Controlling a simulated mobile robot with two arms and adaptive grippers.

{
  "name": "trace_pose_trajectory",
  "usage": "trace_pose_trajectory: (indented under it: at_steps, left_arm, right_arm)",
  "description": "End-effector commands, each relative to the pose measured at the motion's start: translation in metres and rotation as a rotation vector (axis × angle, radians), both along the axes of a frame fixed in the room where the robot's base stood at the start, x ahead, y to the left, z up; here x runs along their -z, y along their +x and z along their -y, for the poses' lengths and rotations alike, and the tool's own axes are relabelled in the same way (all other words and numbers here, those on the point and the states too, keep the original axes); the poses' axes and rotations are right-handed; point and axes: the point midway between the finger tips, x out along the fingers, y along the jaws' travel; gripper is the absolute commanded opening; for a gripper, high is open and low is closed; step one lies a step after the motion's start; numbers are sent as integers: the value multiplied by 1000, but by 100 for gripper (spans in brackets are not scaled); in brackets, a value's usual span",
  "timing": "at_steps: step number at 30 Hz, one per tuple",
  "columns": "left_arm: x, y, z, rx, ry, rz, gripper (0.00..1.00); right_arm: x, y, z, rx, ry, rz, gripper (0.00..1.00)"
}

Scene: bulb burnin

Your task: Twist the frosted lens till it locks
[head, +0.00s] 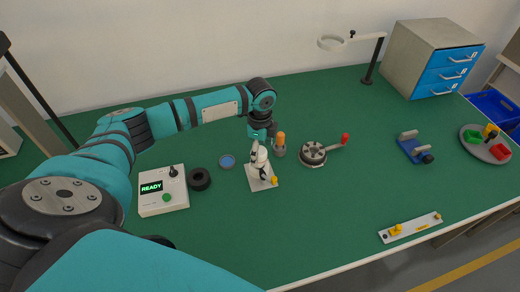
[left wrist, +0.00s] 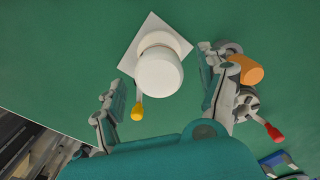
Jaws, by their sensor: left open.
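The frosted lens (head: 262,156) is a white, round-topped cap on a fixture with a square white base plate (head: 257,184). In the left wrist view the lens (left wrist: 159,72) shows from above, with a lever ending in a yellow knob (left wrist: 137,112) beside it. In the head view the yellow knob (head: 275,181) is at the plate's right side. My left gripper (head: 259,146) is right at the lens, pointing down. In the left wrist view its open fingers (left wrist: 158,78) lie to either side of the lens, with visible gaps. My right gripper is not seen.
An orange-topped part (head: 279,142) and a round grey fixture with a red-knobbed handle (head: 313,154) stand close on the right. A black ring (head: 199,179), a blue disc (head: 227,161) and a control box reading READY (head: 163,196) lie left. The front middle is clear.

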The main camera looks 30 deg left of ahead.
Motion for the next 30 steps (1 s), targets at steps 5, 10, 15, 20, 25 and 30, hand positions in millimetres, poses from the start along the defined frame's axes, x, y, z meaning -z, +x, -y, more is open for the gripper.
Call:
trace_pose_trajectory:
  at_steps: [5, 10, 15, 20, 25, 30]
  left_arm:
    - [6, 0, 0, 1, 0, 0, 76]
    - [6, 0, 0, 1, 0, 0, 76]
    - [6, 0, 0, 1, 0, 0, 59]
    - [6, 0, 0, 1, 0, 0, 38]
    - [6, 0, 0, 1, 0, 0, 18]
    - [6, 0, 0, 1, 0, 0, 18]
  right_arm:
    - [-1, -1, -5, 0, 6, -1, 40]
    - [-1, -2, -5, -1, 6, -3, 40]
    - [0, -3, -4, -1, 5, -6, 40]
    - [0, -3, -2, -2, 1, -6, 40]
    - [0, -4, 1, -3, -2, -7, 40]
    - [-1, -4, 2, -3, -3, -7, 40]
